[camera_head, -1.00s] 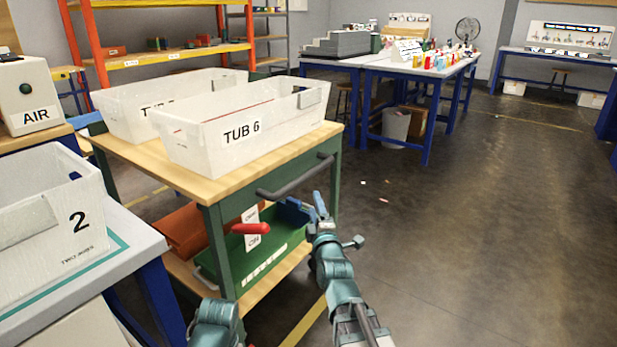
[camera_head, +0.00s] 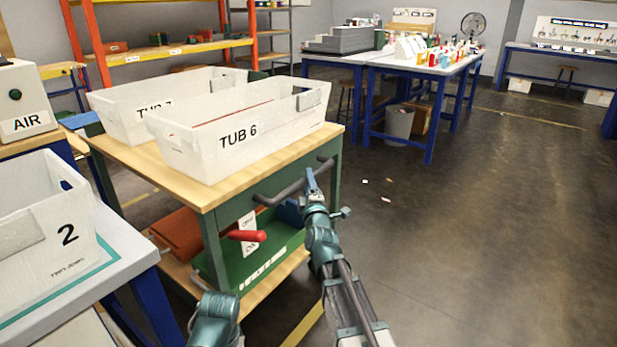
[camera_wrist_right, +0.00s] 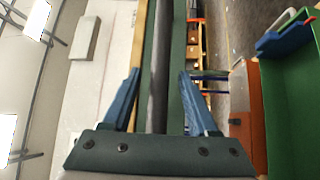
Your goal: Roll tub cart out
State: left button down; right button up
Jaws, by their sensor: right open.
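The tub cart (camera_head: 195,190) has a wooden top and a green frame, and stands left of centre in the head view. A dark push handle (camera_head: 290,190) sticks out from its near end. Tub 6 (camera_head: 225,145) and another white tub (camera_head: 118,112) sit on top. My right gripper (camera_head: 310,180) is open at the handle. In the right wrist view the dark handle bar (camera_wrist_right: 158,60) runs between the two blue fingers of the open right gripper (camera_wrist_right: 159,90); I cannot tell how deep it sits. My left gripper is out of view.
A red lever (camera_head: 247,235) beside a small sign is on the cart's near end. Green and orange bins sit on its lower shelf. A grey table with bin 2 (camera_head: 40,220) stands close at left. Blue-legged tables (camera_head: 430,65) stand behind. The floor (camera_head: 480,230) at right is open.

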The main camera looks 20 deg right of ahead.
jog(key=shift+w+d+r, duration=0.1)
jog(key=shift+w, duration=0.7)
grip_shut()
dwell(1.0)
